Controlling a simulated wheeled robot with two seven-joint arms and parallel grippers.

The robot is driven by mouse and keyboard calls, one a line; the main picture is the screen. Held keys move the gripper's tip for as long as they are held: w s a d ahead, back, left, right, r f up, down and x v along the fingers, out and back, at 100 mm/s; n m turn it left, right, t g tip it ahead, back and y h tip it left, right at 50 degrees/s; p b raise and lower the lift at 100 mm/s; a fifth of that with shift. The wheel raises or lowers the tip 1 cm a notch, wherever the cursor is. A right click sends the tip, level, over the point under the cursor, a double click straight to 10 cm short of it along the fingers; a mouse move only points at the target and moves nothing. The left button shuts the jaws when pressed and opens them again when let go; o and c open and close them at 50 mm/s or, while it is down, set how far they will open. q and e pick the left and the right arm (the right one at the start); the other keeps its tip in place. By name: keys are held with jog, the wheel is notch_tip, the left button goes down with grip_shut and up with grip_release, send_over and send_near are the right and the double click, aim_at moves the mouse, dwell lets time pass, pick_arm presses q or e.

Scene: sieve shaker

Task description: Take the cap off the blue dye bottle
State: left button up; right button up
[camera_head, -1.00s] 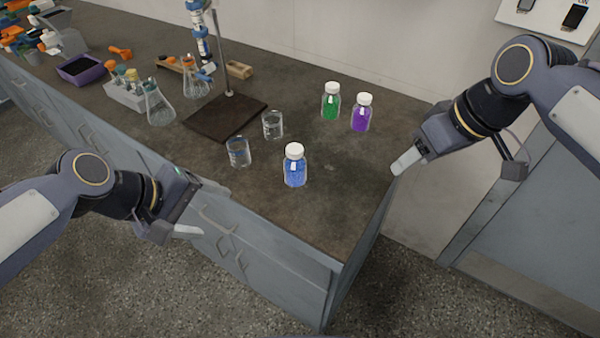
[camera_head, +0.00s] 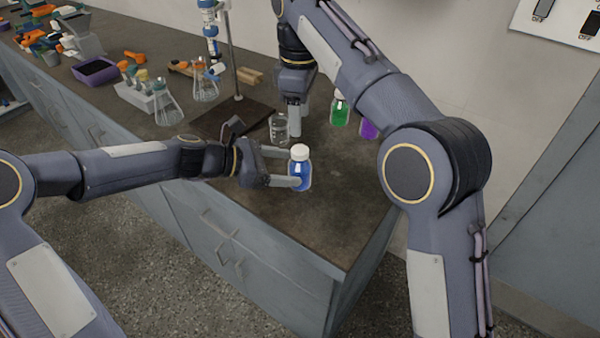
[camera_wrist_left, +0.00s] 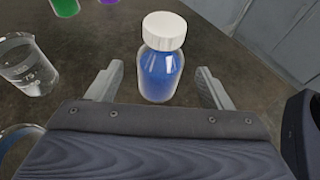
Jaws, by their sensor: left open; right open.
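The blue dye bottle (camera_head: 300,172) stands upright on the counter near its front right corner, with its white cap (camera_head: 300,152) on. My left gripper (camera_head: 288,168) is open around the bottle's lower body, one finger on each side. In the left wrist view, the bottle (camera_wrist_left: 160,72) stands between the open fingers with a gap on both sides, and the white cap (camera_wrist_left: 164,30) is above finger height. My right gripper (camera_head: 294,120) points down over the counter behind the bottle, beside a glass beaker. It is open, though its fingers overlap in this view.
A stand base (camera_head: 225,118) and flasks (camera_head: 168,108) are left. The counter right of the blue bottle is clear.

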aim_at(299, 168)
pick_arm(q)
jog(key=shift+x, duration=2.05)
jog(key=shift+c, duration=0.2)
